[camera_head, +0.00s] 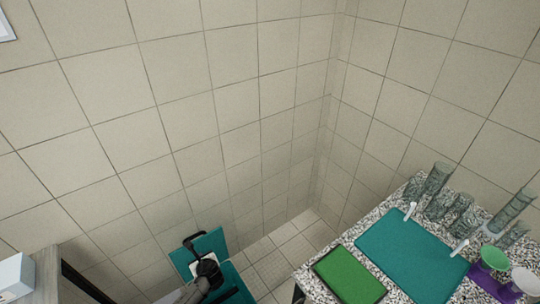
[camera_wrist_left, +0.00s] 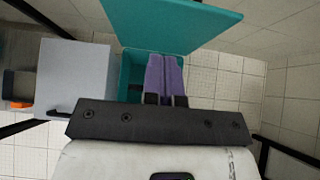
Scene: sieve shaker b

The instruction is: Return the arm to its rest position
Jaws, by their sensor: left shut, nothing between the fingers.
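My left gripper (camera_wrist_left: 166,60) shows in the left wrist view with its two purple fingers pressed together and nothing between them. Beyond the fingers is a teal bin (camera_wrist_left: 133,72) with its teal lid (camera_wrist_left: 180,22) raised. In the head view the teal bin's lid (camera_head: 212,243) shows at the bottom, with dark and pale parts of my left arm in front of it. The fingertips cannot be made out there. My right gripper is in neither view.
A granite-topped counter at right holds a teal mat (camera_head: 410,255), a green tray (camera_head: 348,276), several glass cylinders (camera_head: 437,178) and purple stands (camera_head: 488,265). A grey box (camera_wrist_left: 75,75) stands left of the bin in the wrist view. Tiled floor (camera_head: 283,240) lies between bin and counter.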

